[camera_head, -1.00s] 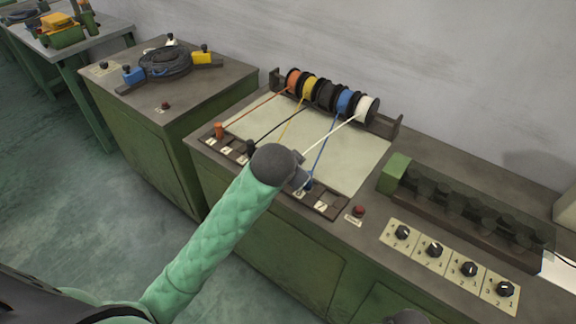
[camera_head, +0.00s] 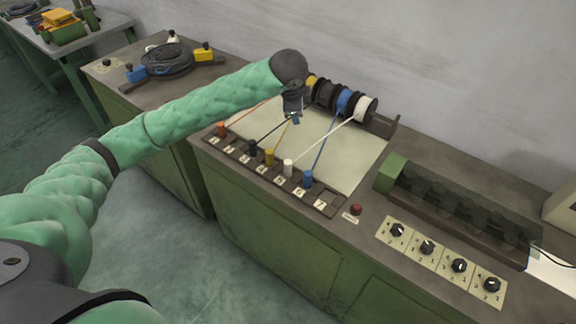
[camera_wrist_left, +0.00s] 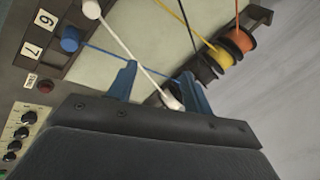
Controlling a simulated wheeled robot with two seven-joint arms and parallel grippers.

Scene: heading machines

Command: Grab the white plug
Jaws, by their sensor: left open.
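The white plug (camera_head: 288,167) stands upright in the dark numbered strip (camera_head: 240,160), between the yellow plug (camera_head: 269,156) and the blue plug (camera_head: 308,179). Its white wire runs back to the white spool (camera_head: 366,108). My left gripper (camera_head: 293,116) is above the pale sheet, behind the row of plugs and apart from the white plug. In the left wrist view, its two blue fingers (camera_wrist_left: 158,84) are open and spread across the white wire. The white plug (camera_wrist_left: 91,9) is at the top edge there, beyond the fingers. My right gripper is not in view.
The black plug (camera_head: 253,147) and orange plug (camera_head: 221,129) stand further left in the strip. Several wires cross the pale sheet (camera_head: 345,165) to the spools. A red button (camera_head: 355,209) and several dials (camera_head: 428,247) are at the right.

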